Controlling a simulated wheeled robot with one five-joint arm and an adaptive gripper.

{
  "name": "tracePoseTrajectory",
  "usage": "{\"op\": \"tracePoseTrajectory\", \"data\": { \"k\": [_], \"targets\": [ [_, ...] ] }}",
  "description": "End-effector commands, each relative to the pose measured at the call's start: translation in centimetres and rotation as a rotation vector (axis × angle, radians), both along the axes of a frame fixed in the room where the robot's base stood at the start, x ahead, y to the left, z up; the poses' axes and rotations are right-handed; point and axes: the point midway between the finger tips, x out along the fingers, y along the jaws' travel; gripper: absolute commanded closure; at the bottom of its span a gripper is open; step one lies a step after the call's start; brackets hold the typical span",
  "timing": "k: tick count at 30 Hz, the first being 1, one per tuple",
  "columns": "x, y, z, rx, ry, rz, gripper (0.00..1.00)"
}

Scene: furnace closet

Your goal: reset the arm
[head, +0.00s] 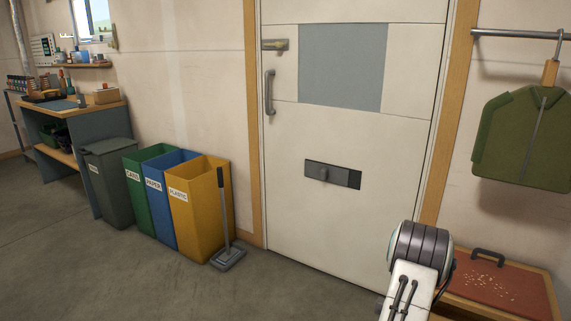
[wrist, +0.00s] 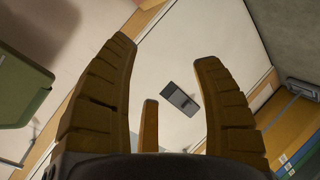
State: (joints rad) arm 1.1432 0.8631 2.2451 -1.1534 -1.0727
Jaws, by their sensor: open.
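My gripper (wrist: 165,90) shows in the wrist view with its ribbed yellow-brown fingers spread apart and nothing between them. Beyond the fingers is the white door with its dark latch plate (wrist: 180,99), apart from the gripper. In the head view my arm stands at the lower right, in front of the door's right lower corner. The gripper itself cannot be made out in the head view. The white door (head: 350,225) is closed and carries a grey panel, a handle (head: 269,92) and a sliding latch (head: 332,174).
Yellow (head: 200,215), blue (head: 168,190) and green bins (head: 136,200) and a dark lidded bin (head: 106,190) line the left wall. A dustpan (head: 229,258) stands beside them. A green jacket (head: 525,140) hangs right, above a red-topped box (head: 500,290). Floor at left front is clear.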

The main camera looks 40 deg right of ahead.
Motion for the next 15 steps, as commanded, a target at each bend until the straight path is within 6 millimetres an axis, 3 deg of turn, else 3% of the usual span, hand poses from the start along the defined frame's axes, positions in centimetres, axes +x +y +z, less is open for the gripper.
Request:
{"op": "tracePoseTrajectory", "data": {
  "k": [1, 6, 15],
  "targets": [
    [2.0, 1.1, 3.1, 0.03, -0.018, 0.031, 0.4],
    [7.2, 5.6, 8.8, 0.166, -0.062, 0.104, 0.4],
    [12.8, 16.3, 18.7, 0.412, -0.086, 0.205, 0.4]
  ]
}}
